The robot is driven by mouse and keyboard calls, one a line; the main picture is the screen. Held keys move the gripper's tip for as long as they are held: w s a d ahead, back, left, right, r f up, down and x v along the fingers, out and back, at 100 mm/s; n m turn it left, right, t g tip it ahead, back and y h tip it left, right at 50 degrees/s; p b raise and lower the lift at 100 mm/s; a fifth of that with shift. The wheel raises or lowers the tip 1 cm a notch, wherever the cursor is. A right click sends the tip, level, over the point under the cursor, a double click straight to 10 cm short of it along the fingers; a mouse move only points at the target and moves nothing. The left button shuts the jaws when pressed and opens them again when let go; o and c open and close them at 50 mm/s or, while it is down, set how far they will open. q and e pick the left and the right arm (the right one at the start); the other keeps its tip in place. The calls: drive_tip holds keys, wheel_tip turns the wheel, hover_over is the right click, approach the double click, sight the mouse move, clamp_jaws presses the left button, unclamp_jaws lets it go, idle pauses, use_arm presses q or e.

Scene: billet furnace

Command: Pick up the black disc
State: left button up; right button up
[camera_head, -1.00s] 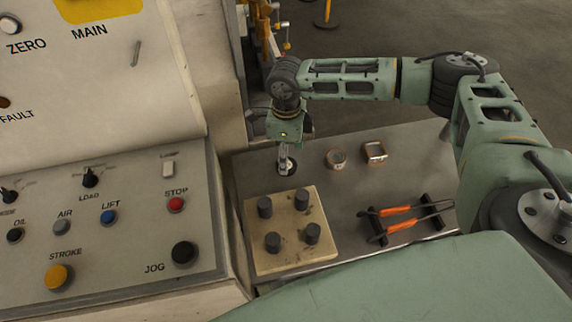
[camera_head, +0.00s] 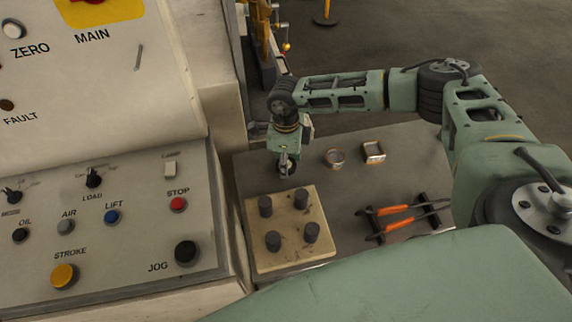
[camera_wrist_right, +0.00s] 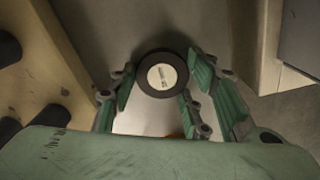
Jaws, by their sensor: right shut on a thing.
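The black disc (camera_wrist_right: 160,75) is round, with a black rim and a pale label in its middle. In the right wrist view it sits between the green fingers of my right gripper (camera_wrist_right: 160,84), which is shut on it. In the head view, my right gripper (camera_head: 287,164) hangs over the grey bench top, behind the beige block, with the disc (camera_head: 285,170) mostly hidden at its fingertips. I cannot tell how far the disc is above the bench. My left gripper is not in view.
A beige block (camera_head: 288,249) with several dark pegs stands in front of the gripper. A round tin (camera_head: 335,158), a square frame (camera_head: 373,152) and orange-handled tongs (camera_head: 392,210) on a black rack lie to the right. The control panel (camera_head: 110,240) borders the left.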

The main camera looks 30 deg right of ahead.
drive_tip(key=c, duration=0.5)
drive_tip(key=shift+r, duration=0.15)
